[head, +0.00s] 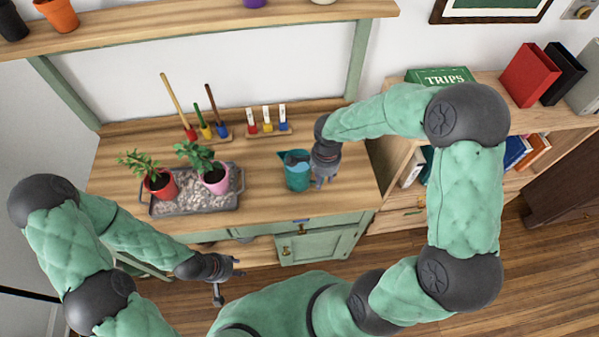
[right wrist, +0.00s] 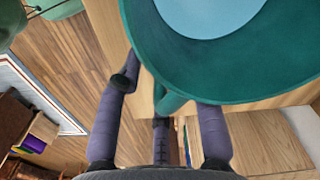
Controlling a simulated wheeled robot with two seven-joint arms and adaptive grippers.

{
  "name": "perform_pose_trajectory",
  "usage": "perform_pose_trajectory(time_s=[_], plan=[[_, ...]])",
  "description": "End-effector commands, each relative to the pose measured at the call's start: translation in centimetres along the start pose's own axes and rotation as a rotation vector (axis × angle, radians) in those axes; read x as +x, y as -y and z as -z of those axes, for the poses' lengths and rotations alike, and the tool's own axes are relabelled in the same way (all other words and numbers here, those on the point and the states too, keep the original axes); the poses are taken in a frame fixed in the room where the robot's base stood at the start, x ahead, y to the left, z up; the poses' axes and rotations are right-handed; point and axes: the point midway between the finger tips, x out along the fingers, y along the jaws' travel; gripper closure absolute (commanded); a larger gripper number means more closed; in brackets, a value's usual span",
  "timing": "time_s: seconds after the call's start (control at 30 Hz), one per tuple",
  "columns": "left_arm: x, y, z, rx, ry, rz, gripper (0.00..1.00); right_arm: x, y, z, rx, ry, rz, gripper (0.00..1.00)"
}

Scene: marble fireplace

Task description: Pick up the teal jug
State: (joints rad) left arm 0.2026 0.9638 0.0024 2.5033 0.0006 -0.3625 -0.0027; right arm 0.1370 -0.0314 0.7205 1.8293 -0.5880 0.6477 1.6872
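The teal jug (head: 296,172) stands upright on the wooden worktop (head: 262,188), right of the plant tray. My right gripper (head: 325,180) is at the jug's right side with its fingers pointing down. In the right wrist view, the jug's rim and pale blue inside (right wrist: 208,15) fill the top. Its handle (right wrist: 172,103) shows between my spread dark fingers, with gaps beside it; one fingertip is hidden behind the jug. My left gripper (head: 228,281) is open and empty, low in front of the cabinet.
A grey tray (head: 195,205) of pebbles holds two potted plants, in red and pink pots. A bookshelf (head: 400,205) is to the right. The worktop in front of the jug is clear.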

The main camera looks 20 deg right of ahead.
Motion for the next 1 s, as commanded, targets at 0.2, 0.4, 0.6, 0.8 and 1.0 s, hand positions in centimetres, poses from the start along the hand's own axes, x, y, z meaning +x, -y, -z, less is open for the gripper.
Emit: perform_pose_trajectory(time_s=[0.2,0.4,0.6,0.8,1.0], plan=[[0.0,0.0,0.0,0.0,0.0,0.0,0.6,0.0,0.0,0.0,0.0,0.0,0.0,1.0],[0.0,0.0,0.0,0.0,0.0,0.0,0.6,-0.1,0.1,0.0,0.0,0.0,0.002,1.0],[-0.1,-0.1,0.0,0.0,0.0,0.0,0.6,-0.5,0.1,0.0,0.001,-0.001,0.003,1.0],[-1.0,-0.4,0.0,0.0,0.0,0.0,0.6,-3.3,0.2,0.1,0.001,-0.003,0.007,1.0],[-2.2,-0.8,-0.1,0.0,0.0,0.0,0.6,-7.2,-2.1,-1.8,-0.002,-0.003,0.006,1.0]])
